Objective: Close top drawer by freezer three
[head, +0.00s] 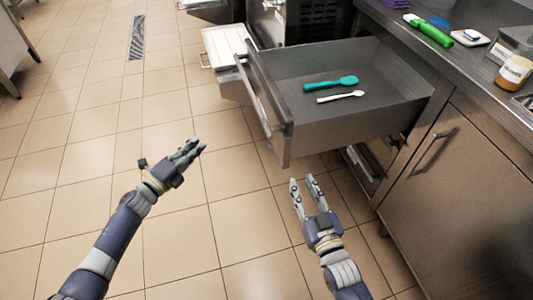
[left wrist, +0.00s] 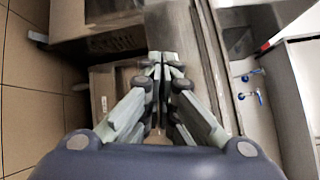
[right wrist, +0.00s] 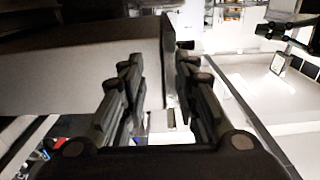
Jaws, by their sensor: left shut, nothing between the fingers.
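The top drawer (head: 350,125) is a grey metal drawer pulled far out from under the steel counter. Its front panel (head: 262,90) with a long bar handle (head: 262,100) faces left. A teal scoop (head: 331,84) and a white spoon (head: 341,97) lie inside. My right gripper (head: 304,181) is open, its fingers apart, just below the front panel's near corner in the head view. In the right wrist view a grey panel shows beyond the open fingers (right wrist: 158,65); contact cannot be told. My left gripper (head: 196,148) is shut and empty over the floor, left of the drawer.
A steel counter (head: 475,75) holds a green-handled tool (head: 431,32) and an orange-labelled jar (head: 515,72). A shut cabinet door (head: 460,175) is at the right. A pale unit (head: 226,42) stands behind the drawer. The tiled floor (head: 85,130) at the left is clear.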

